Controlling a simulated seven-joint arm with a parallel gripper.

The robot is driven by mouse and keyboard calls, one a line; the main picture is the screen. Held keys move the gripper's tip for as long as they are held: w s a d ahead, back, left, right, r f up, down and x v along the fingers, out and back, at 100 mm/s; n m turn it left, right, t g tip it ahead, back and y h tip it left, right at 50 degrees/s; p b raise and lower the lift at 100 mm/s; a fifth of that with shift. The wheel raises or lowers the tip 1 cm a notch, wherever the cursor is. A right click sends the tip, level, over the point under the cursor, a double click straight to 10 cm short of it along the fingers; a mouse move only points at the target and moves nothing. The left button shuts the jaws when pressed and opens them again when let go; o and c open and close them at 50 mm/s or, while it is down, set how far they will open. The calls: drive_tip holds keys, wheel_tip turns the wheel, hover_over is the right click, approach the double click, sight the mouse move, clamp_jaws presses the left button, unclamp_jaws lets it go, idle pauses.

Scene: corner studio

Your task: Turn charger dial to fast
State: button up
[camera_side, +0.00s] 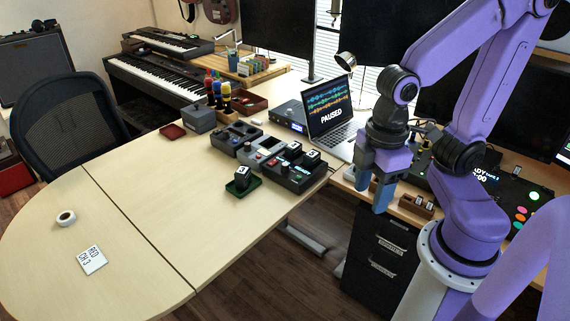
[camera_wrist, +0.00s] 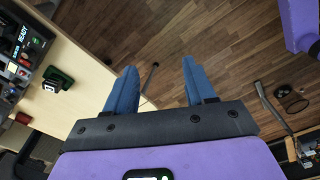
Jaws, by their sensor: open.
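A dark charger (camera_side: 291,177) with black-and-white blocks in its top sits near the table's edge, left of my gripper. It also shows cut off at the left edge of the wrist view (camera_wrist: 27,40), with a lit READY screen. Its dial and the dial's setting are too small to make out. My gripper (camera_side: 380,196) hangs to the right of the charger, apart from it. In the wrist view its blue fingers (camera_wrist: 160,86) are spread with nothing between them, above the wood floor.
A green tray (camera_side: 231,188) with a black block stands left of the charger. Other grey devices (camera_side: 262,152) and an open laptop (camera_side: 333,119) stand behind it. A black drawer cabinet (camera_side: 378,255) is below my gripper. The table's front left is mostly clear, with a tape roll (camera_side: 66,217) and card (camera_side: 92,260).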

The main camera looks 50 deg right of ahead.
drive_tip(key=w+a+m, duration=0.2)
drive_tip(key=w+m, duration=0.1)
drive_tip(key=w, duration=1)
drive_tip(key=m, duration=0.6)
hover_over(285, 164)
wheel_tip(285, 164, down, 9)
wheel_tip(285, 164, down, 17)
drive_tip(key=shift+d+r, duration=0.1)
drive_tip(key=shift+r, duration=0.1)
drive_tip(key=shift+c, duration=0.4)
clamp_jaws()
